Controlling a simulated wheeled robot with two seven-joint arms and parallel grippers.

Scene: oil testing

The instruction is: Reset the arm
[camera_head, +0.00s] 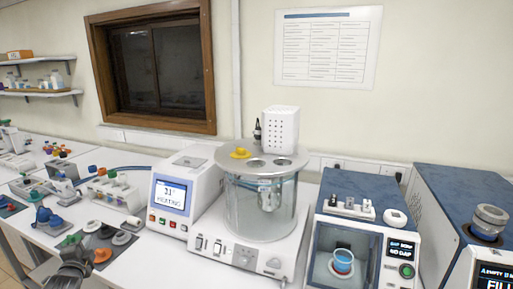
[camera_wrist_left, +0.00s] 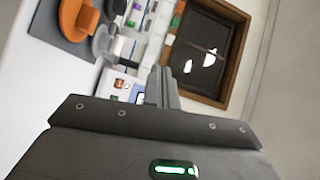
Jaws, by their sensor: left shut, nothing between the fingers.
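My left gripper (camera_head: 74,248) is at the lower left of the head view, low over the near edge of the bench. In the left wrist view its two fingers (camera_wrist_left: 162,84) are together with nothing between them. Just beyond it is a dark mat (camera_head: 104,243) with an orange stopper (camera_head: 102,255) and grey pieces; the orange stopper (camera_wrist_left: 78,18) also shows at the upper left of the wrist view. I cannot tell whether the gripper touches the mat. My right gripper is in neither view.
A glass bath (camera_head: 262,205) with a yellow stopper stands mid-bench, beside a white display unit (camera_head: 187,192). Blue-topped machines stand at right, one holding a blue cup (camera_head: 343,261). A rack (camera_head: 113,190) of capped tubes stands behind the mat. Bare bench lies right of the mat.

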